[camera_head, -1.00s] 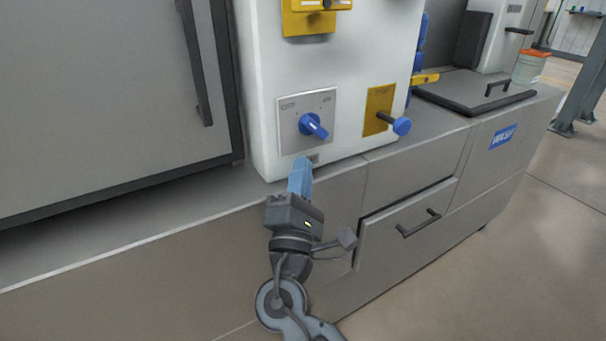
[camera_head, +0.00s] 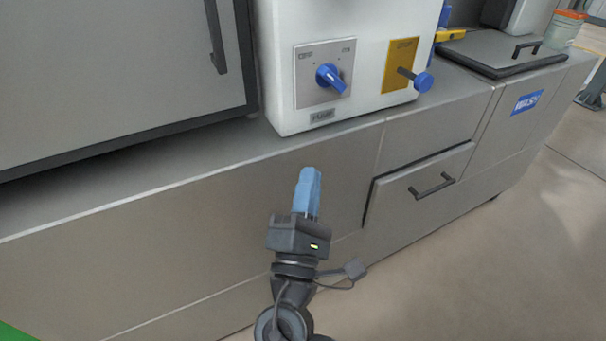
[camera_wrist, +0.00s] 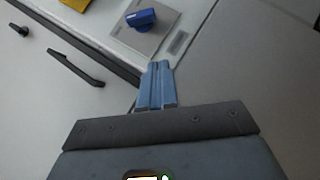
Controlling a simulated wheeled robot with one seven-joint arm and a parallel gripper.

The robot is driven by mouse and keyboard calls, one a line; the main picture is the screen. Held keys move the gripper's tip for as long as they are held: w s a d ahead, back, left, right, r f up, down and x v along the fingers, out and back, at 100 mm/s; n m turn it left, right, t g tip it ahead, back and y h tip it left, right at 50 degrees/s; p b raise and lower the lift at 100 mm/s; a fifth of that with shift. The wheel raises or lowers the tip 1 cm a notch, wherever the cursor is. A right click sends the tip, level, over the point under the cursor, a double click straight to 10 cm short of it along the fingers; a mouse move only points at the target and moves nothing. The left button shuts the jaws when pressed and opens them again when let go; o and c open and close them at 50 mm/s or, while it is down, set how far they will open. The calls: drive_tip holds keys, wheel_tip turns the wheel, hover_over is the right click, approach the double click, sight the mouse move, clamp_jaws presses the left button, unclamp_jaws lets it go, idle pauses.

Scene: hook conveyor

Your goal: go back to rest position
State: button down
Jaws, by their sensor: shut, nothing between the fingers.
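My gripper (camera_head: 309,180) is shut with its blue fingers together and nothing between them. In the head view it points up, in front of the grey cabinet front and below the white control box (camera_head: 352,112). It appears apart from the box and the cabinet. The wrist view also shows the shut fingers (camera_wrist: 157,72), with the blue rotary knob (camera_wrist: 141,18) beyond them. In the head view the knob (camera_head: 330,77) sits on a grey switch plate, its pointer tilted down to the right.
A blue push knob (camera_head: 423,82) sticks out from a yellow plate (camera_head: 400,66). The counter edge runs behind my gripper. A drawer handle (camera_head: 432,186) juts out at the right. A large door with a dark handle (camera_head: 215,36) stands at the left. Open floor lies at the right.

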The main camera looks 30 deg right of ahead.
drive_tip(key=s+d+f+m+g+y, duration=0.1)
drive_tip(key=s+d+f+g+y, duration=0.1)
drive_tip(key=s+f+y, duration=0.4)
drive_tip(key=s+d+f+g+y, duration=0.15)
drive_tip(key=s+f, duration=0.25)
drive_tip(key=f, duration=0.5)
drive_tip(key=s+f+m+g+y, duration=0.25)
drive_tip(key=s+m+y, duration=0.25)
drive_tip(key=s, duration=0.7)
drive_tip(key=s+r+m+t+y, duration=0.2)
drive_tip(key=s+r+m, duration=0.8)
drive_tip(key=s+r, duration=0.2)
wheel_tip(320, 180, up, 16)
drive_tip(key=p, duration=1.4)
drive_tip(key=shift+a+m+p, duration=0.2)
drive_tip(key=shift+m+p, duration=0.1)
drive_tip(key=shift+p, duration=0.05)
